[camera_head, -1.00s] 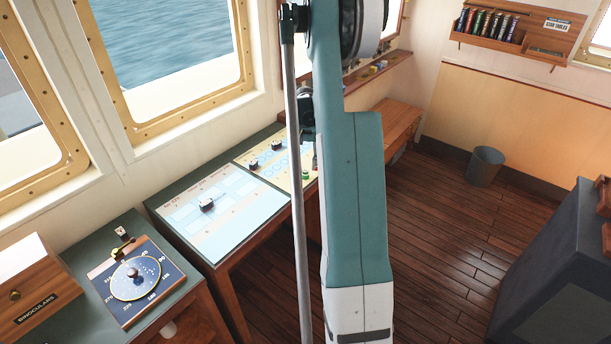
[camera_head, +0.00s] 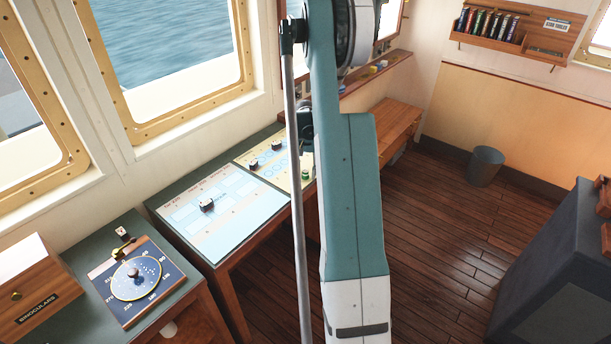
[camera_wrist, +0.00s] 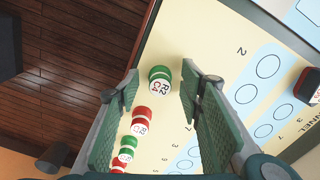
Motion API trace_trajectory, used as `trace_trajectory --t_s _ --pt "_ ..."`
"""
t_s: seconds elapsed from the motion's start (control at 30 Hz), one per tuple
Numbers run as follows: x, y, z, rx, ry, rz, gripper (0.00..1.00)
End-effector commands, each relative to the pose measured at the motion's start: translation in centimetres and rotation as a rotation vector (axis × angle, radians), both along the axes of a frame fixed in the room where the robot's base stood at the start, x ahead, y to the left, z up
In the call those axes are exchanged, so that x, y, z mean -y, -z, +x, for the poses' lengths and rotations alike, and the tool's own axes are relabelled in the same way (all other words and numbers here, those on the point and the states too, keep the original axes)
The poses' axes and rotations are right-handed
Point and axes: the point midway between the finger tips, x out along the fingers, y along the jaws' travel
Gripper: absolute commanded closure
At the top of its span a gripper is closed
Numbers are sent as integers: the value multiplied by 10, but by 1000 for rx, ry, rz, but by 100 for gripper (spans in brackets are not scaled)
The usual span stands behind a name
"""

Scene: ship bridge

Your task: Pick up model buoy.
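Several red or green round pieces with white label faces, which look like model buoys, stand in a row along the yellow board (camera_wrist: 225,45) in the wrist view. The nearest is a green one (camera_wrist: 160,88) marked R2 C4, then a red one (camera_wrist: 141,122) marked R2; smaller green and red ones lie beyond. My gripper (camera_wrist: 160,70) is open, its two green-padded fingers on either side of the row. The nearest green piece shows between the fingertips; no contact is visible. In the head view my arm hides the gripper, and a small green piece (camera_head: 306,174) shows beside the arm.
A dark-topped block with a red side (camera_wrist: 308,86) stands on the board at right. In the head view, dark blocks (camera_head: 206,205) stand on the chart desk, with a compass-like plate (camera_head: 135,277) and binoculars box (camera_head: 35,290) at left. Open wooden floor (camera_head: 440,240) lies right.

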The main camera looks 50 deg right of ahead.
Motion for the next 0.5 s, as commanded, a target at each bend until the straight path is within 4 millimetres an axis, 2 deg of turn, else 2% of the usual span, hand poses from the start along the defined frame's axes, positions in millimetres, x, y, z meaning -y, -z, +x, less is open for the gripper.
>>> trace_trajectory --t_s 0.5 --pt "0 0 0 0 0 0 62"
